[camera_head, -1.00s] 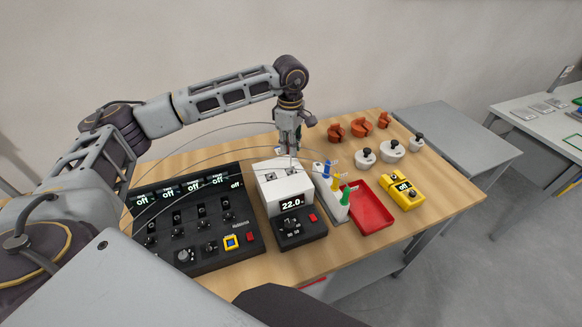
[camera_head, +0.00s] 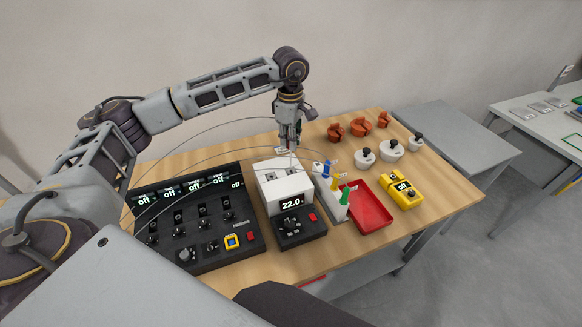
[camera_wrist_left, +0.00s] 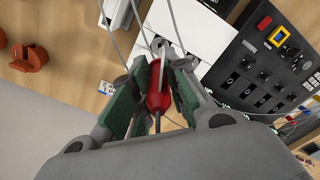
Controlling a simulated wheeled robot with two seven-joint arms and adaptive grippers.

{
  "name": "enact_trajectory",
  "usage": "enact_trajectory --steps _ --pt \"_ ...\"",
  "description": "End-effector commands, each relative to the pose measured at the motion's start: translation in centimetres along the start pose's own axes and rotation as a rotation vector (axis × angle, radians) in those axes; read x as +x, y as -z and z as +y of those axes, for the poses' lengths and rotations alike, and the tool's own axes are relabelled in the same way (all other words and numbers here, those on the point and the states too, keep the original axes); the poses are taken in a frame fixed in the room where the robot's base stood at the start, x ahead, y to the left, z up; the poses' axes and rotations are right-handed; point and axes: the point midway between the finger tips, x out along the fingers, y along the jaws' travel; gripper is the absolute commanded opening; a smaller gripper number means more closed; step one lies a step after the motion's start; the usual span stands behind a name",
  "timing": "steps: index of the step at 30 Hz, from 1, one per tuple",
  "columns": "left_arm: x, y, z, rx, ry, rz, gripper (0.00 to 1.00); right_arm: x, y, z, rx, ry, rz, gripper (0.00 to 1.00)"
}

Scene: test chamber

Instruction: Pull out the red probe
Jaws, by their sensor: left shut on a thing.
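My left gripper (camera_head: 290,143) hangs pointing down over the back of the white block with the 22.0 display (camera_head: 285,190). In the left wrist view the left gripper (camera_wrist_left: 157,92) is shut on the red probe (camera_wrist_left: 157,98), its green pads on either side of the handle. The probe's thin metal shaft (camera_wrist_left: 163,65) points at the top of the white block (camera_wrist_left: 185,30), near a round hole. I cannot tell whether its tip is still in the hole. My right gripper is not in view.
A white rack (camera_head: 328,197) holds blue, yellow and green probes beside a red tray (camera_head: 370,212). A black control panel (camera_head: 195,237) lies left. Cables arc across. A yellow device (camera_head: 402,190), white-and-black weights and orange pieces (camera_head: 358,130) stand right.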

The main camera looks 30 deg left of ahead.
Motion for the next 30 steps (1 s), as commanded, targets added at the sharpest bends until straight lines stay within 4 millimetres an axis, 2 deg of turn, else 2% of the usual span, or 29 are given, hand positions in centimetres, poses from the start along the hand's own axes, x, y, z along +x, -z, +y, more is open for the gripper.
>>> enact_trajectory --steps 20,30 --pt "-0.7 0.0 0.0 0.000 0.000 0.000 0.00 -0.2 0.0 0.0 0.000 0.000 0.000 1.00" --pt "-2.2 0.0 0.0 0.000 -0.001 -0.001 0.00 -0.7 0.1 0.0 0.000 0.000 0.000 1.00"
